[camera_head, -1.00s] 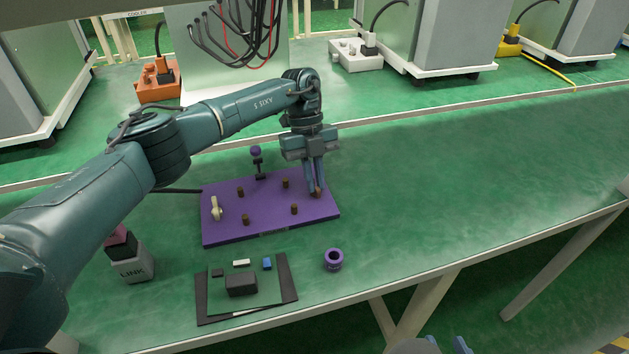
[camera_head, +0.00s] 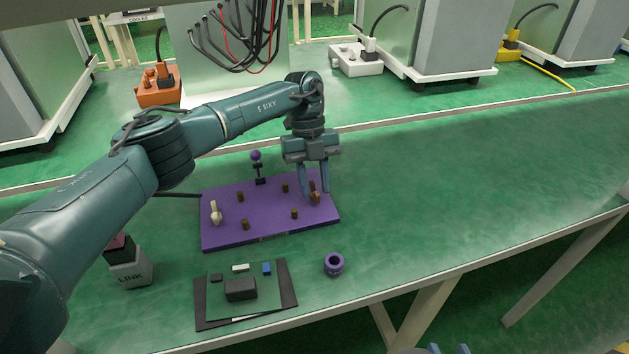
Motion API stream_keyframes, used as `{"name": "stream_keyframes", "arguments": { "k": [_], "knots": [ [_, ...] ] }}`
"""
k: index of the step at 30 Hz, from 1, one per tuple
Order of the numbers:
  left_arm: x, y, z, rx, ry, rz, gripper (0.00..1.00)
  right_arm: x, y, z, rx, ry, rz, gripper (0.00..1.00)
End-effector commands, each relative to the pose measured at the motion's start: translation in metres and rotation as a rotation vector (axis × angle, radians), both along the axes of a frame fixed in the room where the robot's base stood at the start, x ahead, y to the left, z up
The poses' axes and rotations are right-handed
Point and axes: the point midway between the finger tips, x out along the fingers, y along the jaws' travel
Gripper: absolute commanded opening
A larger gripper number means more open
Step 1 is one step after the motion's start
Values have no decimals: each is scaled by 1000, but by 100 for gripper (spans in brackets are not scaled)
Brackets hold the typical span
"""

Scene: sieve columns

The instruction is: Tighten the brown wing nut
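The brown wing nut (camera_head: 315,197) is at the right side of the purple board (camera_head: 262,226), on one of its posts. My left gripper (camera_head: 315,191) points down over it. Its two fingers are spread, one on each side of the wing nut, with a visible gap. Whether a finger touches the nut is hard to tell. A cream wing nut (camera_head: 215,212) stands at the board's left side. Of my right gripper (camera_head: 448,349), only two bluish tips show at the bottom edge, apart from each other, far from the board.
Several short brown posts stand on the board. A purple-knobbed lever (camera_head: 256,157) is behind it. A purple ring (camera_head: 334,264), a circuit board (camera_head: 217,306) and a LINK box (camera_head: 131,272) lie in front. The table at right is clear.

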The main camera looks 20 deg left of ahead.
Motion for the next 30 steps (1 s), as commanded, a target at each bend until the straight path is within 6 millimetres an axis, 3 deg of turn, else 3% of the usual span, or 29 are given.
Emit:
{"name": "stream_keyframes", "arguments": {
  "k": [11,21,26,30],
  "knots": [
    [3,2,8,0,1,1,31,1,0,0,0,-2,1,36],
    [27,17,78,0,-4,2,31,2,0,-1,-2,-12,-1,36],
    [35,22,104,0,0,2,31,0,-1,5,-1,-14,-3,36],
    [38,25,114,0,2,3,31,-2,0,7,2,17,2,36]
  ]
}}
